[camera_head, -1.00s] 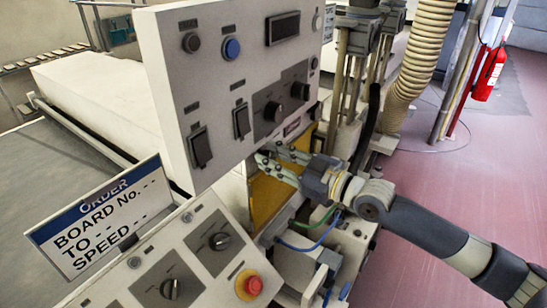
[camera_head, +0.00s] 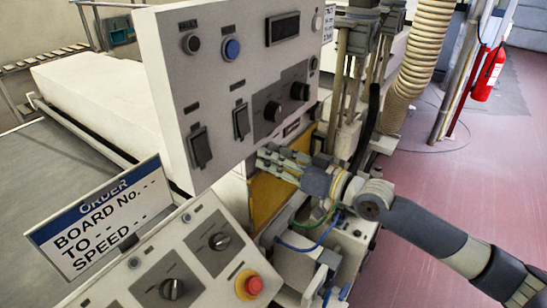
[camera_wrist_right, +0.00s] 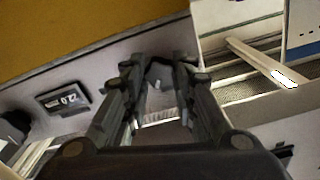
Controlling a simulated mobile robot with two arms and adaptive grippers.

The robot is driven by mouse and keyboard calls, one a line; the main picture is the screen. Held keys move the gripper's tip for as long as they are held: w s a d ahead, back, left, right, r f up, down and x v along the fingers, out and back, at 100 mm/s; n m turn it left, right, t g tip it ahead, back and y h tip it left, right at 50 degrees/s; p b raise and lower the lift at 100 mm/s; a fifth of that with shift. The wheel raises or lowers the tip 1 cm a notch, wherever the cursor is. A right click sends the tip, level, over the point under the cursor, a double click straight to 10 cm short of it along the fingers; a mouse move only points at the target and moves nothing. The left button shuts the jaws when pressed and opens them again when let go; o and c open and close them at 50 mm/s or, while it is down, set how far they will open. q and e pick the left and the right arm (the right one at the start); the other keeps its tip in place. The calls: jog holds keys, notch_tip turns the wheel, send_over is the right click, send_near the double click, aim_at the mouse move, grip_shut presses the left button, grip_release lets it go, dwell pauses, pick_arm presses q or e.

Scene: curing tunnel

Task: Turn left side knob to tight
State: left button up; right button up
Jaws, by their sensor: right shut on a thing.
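My right gripper (camera_head: 266,158) reaches in from the right, just below the lower edge of the upright control panel (camera_head: 250,165) and in front of a yellow panel. In the right wrist view its two fingers (camera_wrist_right: 158,84) are closed around a small grey knob (camera_wrist_right: 158,74). The knob is mostly hidden between the fingertips, so I cannot read its setting. In the head view the fingers cover it. My left gripper is not in view.
The upright panel carries black knobs (camera_head: 299,91) and a blue button (camera_head: 231,48). A sloped console with a red emergency button (camera_head: 252,285) and an order sign (camera_head: 105,218) stand below and left. Open floor (camera_head: 430,200) lies at right; a fire extinguisher (camera_head: 487,75) is behind.

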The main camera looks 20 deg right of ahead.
jog(key=m+p, duration=0.1)
jog(key=m, duration=1)
jog(key=shift+w+d+p, duration=0.1)
jog(key=shift+d+p, duration=0.05)
jog(key=shift+p, duration=0.15)
jog(key=shift+f+m, duration=0.1)
jog(key=shift+m, duration=0.2)
jog(key=o, duration=1.1)
jog(key=shift+v, duration=6)
